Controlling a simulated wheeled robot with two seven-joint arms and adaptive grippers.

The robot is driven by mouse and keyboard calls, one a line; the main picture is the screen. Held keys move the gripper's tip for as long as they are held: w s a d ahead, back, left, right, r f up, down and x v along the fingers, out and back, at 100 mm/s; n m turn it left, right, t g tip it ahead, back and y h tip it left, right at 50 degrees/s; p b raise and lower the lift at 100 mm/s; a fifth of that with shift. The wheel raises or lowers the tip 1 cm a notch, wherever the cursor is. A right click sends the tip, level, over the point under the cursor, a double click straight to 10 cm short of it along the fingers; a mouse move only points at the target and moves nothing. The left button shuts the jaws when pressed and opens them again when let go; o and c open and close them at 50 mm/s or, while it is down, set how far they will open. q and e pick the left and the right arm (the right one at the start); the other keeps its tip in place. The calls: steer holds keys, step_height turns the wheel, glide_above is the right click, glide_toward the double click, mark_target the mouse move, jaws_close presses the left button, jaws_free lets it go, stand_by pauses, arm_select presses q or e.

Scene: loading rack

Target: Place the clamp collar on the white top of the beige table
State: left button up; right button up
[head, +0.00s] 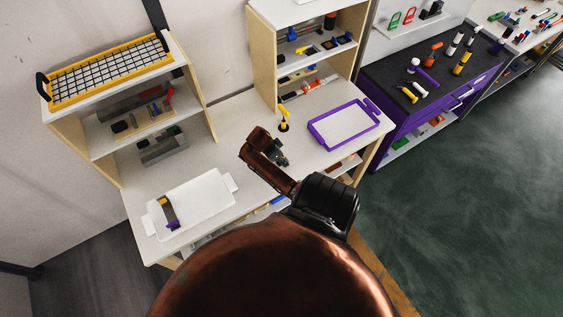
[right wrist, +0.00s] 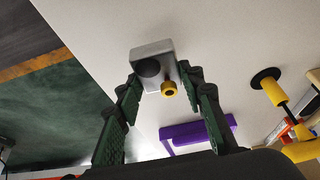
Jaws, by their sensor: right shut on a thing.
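The clamp collar (right wrist: 143,78) is a small silver-grey block with a dark round bore and a yellow knob. It sits between the fingertips of my right gripper (right wrist: 163,82) in the right wrist view, and the gripper is shut on it. In the head view my right gripper (head: 279,155) is small and dark and hangs over the white top of the beige table (head: 228,150); the collar is hard to make out there. The white top also fills the background of the right wrist view (right wrist: 95,30). I cannot tell how far the collar is above it. My left gripper is not in view.
A purple-rimmed tray (head: 318,138) lies right of the gripper, and a yellow-and-black tool (head: 284,120) stands behind it. A white tray (head: 190,210) with a curved part lies at the left. Shelves (head: 275,55) rise at the back. The top between white tray and gripper is bare.

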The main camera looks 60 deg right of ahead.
step_height(320, 180, down, 2)
steer(key=shift+p, duration=0.4)
steer(key=shift+f, duration=0.3)
steer(key=shift+a+f, duration=0.1)
steer(key=shift+f, duration=0.05)
steer(key=o, duration=1.3)
steer(key=b+v, duration=0.2)
steer(key=v, duration=1)
